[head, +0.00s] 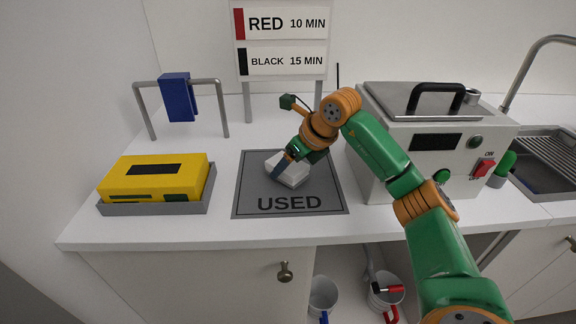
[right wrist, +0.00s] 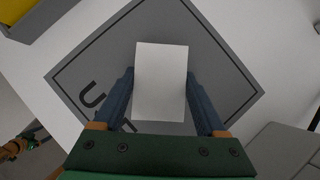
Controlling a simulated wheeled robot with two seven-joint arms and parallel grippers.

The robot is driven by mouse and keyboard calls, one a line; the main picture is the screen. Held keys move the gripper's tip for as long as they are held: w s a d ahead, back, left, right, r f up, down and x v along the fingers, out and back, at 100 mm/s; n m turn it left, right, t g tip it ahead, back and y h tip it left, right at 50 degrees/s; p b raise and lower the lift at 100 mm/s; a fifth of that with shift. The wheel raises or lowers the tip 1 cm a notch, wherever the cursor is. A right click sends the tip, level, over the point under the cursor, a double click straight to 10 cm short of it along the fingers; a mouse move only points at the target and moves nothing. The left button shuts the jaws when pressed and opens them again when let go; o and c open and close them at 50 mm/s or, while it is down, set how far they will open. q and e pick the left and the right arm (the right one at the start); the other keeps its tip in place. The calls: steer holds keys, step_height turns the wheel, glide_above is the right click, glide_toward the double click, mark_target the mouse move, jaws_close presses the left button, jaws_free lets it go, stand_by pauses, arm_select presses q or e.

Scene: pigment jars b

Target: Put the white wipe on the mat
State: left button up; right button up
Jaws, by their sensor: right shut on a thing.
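The white wipe (head: 297,176) is a small pale block over the middle of the grey mat (head: 247,185), which is marked USED. My right gripper (head: 283,170) reaches down over the mat and is shut on the wipe. In the right wrist view the wipe (right wrist: 160,82) sits between both fingers, with the mat (right wrist: 218,65) behind it. I cannot tell whether the wipe touches the mat.
A yellow box (head: 140,178) sits in a grey tray left of the mat. A blue cloth (head: 175,97) hangs on a rail behind it. A sign (head: 282,40) stands behind the mat. A grey machine (head: 400,140) stands at right, with a sink (head: 545,160) beyond.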

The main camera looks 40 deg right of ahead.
steer(key=shift+f, duration=0.2)
steer(key=shift+f, duration=0.1)
steer(key=o, duration=1.2)
steer(key=shift+o, duration=0.2)
steer(key=shift+r, duration=0.35)
steer(key=v, duration=1.1)
steer(key=shift+s+r+p, duration=0.2)
steer(key=shift+s+p, duration=0.05)
steer(key=shift+p, duration=0.1)
steer(key=shift+d, duration=0.1)
